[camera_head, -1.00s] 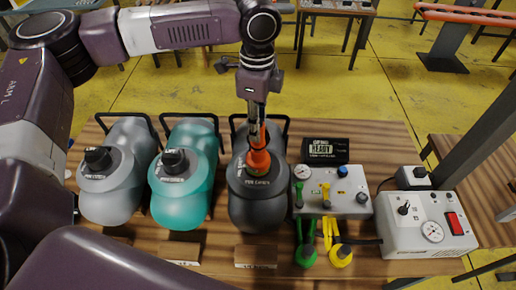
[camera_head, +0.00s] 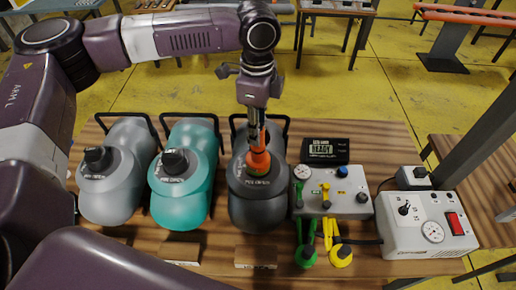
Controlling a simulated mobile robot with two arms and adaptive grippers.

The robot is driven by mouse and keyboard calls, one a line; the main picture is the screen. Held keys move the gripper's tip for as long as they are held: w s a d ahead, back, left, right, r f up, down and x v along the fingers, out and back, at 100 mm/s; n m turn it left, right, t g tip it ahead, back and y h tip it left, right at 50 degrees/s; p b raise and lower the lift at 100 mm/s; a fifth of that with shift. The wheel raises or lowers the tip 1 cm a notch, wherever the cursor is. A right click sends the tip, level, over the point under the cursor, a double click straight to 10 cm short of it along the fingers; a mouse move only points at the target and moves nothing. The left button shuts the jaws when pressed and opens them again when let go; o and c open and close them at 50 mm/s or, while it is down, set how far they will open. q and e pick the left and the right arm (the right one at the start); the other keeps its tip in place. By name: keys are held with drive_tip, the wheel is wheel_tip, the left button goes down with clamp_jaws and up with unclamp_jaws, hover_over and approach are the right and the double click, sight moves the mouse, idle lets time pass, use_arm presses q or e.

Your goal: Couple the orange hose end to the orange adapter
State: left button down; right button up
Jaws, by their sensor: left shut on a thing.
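My left gripper (camera_head: 257,134) comes down from above over the dark grey boat bundle (camera_head: 257,208). It is shut on the orange hose end, whose narrow orange part (camera_head: 263,141) shows between and beside the fingers. Directly below is a flared orange piece (camera_head: 258,163) on top of the dark bundle, which looks like the orange adapter. The two orange parts are in line and look touching; whether they are locked together I cannot tell. The fingers hide part of the joint. My right gripper is not in view.
A grey bundle (camera_head: 110,202) and a teal bundle (camera_head: 182,208) stand to the left. A valve box (camera_head: 333,203) with green and yellow hoses, a black display (camera_head: 326,151) and a white pump box (camera_head: 428,225) stand close on the right. Bare table (camera_head: 385,143) shows behind them.

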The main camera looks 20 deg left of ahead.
use_arm(q)
drive_tip(key=c, duration=1.6)
unclamp_jaws()
wheel_tip(320, 180, up, 12)
drive_tip(key=shift+c, duration=0.4)
